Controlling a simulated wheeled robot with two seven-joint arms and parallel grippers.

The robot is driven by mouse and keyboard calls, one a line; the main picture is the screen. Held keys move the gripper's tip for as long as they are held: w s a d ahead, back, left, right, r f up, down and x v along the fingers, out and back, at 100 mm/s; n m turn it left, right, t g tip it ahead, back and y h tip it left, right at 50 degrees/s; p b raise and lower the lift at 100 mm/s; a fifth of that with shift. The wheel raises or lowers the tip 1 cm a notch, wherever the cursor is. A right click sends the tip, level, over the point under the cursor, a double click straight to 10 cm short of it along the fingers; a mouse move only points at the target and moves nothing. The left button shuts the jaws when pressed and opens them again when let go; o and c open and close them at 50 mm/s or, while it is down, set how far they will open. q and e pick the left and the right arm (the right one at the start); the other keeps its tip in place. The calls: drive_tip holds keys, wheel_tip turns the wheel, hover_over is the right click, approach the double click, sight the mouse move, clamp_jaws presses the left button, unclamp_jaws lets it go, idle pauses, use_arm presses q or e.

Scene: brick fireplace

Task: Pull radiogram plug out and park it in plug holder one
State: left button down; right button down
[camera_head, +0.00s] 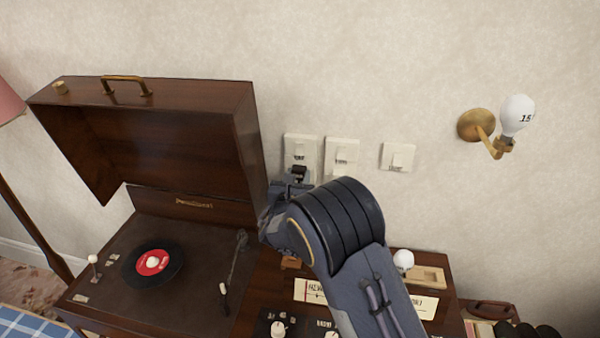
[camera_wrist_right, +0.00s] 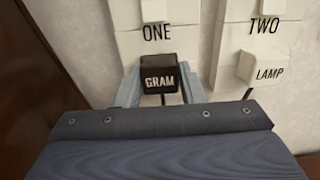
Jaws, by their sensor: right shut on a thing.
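The black radiogram plug (camera_wrist_right: 159,72), marked GRAM, is in the right wrist view at the lower part of the white wall socket marked ONE (camera_wrist_right: 122,48). My right gripper (camera_wrist_right: 160,86) is shut on it, one grey finger on each side. In the head view the plug (camera_head: 299,172) shows as a small dark block low on the socket plate (camera_head: 299,145), just beyond my right gripper (camera_head: 295,185). I cannot tell whether its pins are fully seated. My left gripper is out of view. I cannot make out plug holder one; my right arm covers part of the cabinet top.
Socket TWO (camera_head: 342,151) with a plug marked LAMP (camera_wrist_right: 266,75) is close on the right. A third wall plate (camera_head: 397,158) and a brass wall lamp (camera_head: 477,125) are farther right. The radiogram's raised lid (camera_head: 190,110) stands close on the left.

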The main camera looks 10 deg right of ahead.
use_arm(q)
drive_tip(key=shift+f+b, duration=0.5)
use_arm(e)
drive_tip(key=v, duration=0.6)
idle(0.6)
